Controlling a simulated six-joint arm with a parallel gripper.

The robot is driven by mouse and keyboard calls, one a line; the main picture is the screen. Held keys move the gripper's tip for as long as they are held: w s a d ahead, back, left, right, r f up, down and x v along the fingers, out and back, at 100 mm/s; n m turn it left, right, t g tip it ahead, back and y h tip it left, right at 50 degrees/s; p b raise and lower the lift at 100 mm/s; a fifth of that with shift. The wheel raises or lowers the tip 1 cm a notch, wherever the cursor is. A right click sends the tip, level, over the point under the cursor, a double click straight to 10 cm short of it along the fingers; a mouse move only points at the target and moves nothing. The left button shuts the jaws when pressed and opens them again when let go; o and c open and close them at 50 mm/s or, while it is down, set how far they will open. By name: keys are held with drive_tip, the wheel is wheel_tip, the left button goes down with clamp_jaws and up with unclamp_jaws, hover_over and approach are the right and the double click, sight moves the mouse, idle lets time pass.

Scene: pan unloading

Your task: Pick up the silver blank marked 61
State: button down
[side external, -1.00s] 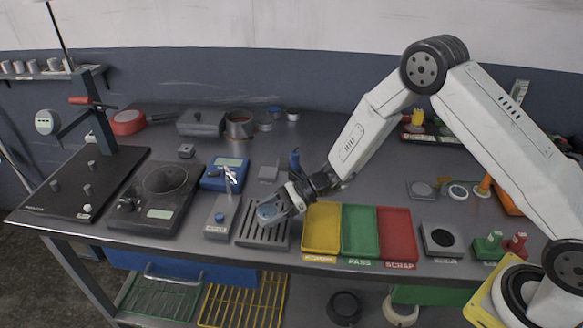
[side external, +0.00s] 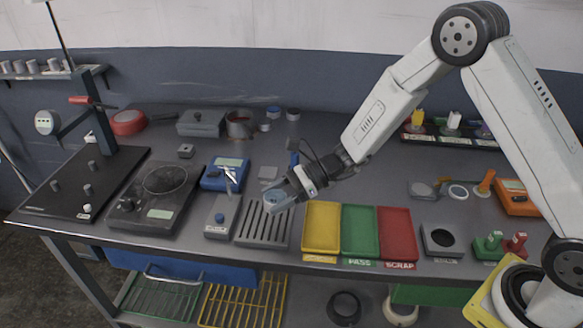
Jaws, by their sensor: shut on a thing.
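My gripper (side external: 280,199) is shut on a small silver blank, mostly hidden by the fingers. Any number on the blank is too small to read. The gripper hangs tilted down to the left, above the grey slotted tray (side external: 262,238) and apart from it. The slots of the tray that show look empty.
Yellow (side external: 322,228), green (side external: 360,232) and red (side external: 397,234) bins stand right of the slotted tray. A blue meter (side external: 225,173) is behind.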

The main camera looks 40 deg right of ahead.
drive_tip(key=s+d+r, duration=0.3)
drive_tip(key=s+r, duration=0.4)
drive_tip(key=s, duration=0.4)
drive_tip(key=shift+d, duration=0.15)
idle(0.5)
